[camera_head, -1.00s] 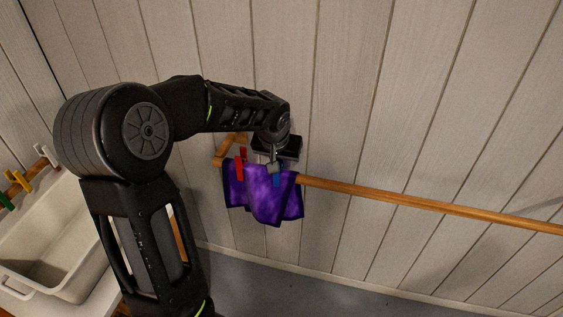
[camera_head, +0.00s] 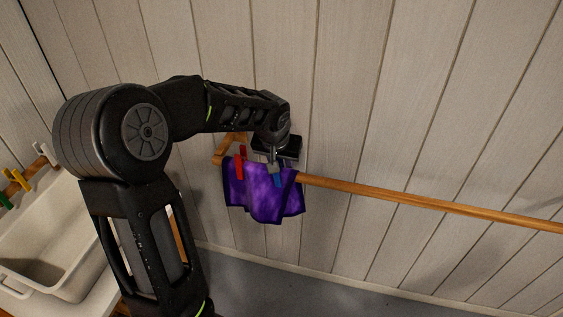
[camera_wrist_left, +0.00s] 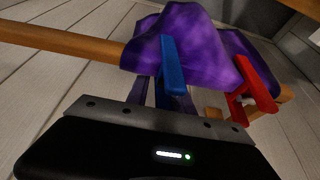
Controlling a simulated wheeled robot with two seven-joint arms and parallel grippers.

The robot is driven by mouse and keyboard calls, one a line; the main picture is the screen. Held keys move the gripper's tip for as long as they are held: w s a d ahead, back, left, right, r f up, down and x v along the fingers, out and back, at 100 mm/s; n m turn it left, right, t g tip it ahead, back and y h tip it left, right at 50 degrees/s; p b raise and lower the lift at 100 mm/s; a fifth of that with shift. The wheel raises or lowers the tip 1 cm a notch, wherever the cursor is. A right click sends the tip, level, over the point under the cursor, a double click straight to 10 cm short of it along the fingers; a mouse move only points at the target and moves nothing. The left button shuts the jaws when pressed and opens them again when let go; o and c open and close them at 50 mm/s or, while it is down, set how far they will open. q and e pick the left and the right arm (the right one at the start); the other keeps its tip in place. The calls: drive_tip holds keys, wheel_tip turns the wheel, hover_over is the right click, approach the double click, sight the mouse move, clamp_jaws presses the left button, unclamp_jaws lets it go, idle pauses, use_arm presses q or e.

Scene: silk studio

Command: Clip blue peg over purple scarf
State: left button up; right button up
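The purple scarf (camera_head: 262,196) hangs folded over the wooden rail near its left end, and shows close up in the left wrist view (camera_wrist_left: 200,38). The blue peg (camera_head: 278,181) sits upright at the rail over the scarf's right part; its blue face lies against the cloth in the left wrist view (camera_wrist_left: 172,66). My left gripper (camera_head: 273,164) is above the rail, its narrow fingertips at the peg's top, and appears shut on it. The fingertips are not clear in the wrist view. My right gripper is out of view.
A red peg (camera_head: 240,164) stands on the scarf's left part, close to the blue one. The wooden rail (camera_head: 420,203) runs bare to the right along the plank wall (camera_head: 430,90). A white basin (camera_head: 88,262) and yellow and green pegs (camera_head: 22,180) are at left.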

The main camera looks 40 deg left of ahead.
use_arm(q)
drive_tip(key=shift+o, duration=1.2)
drive_tip(key=shift+v, duration=3.9)
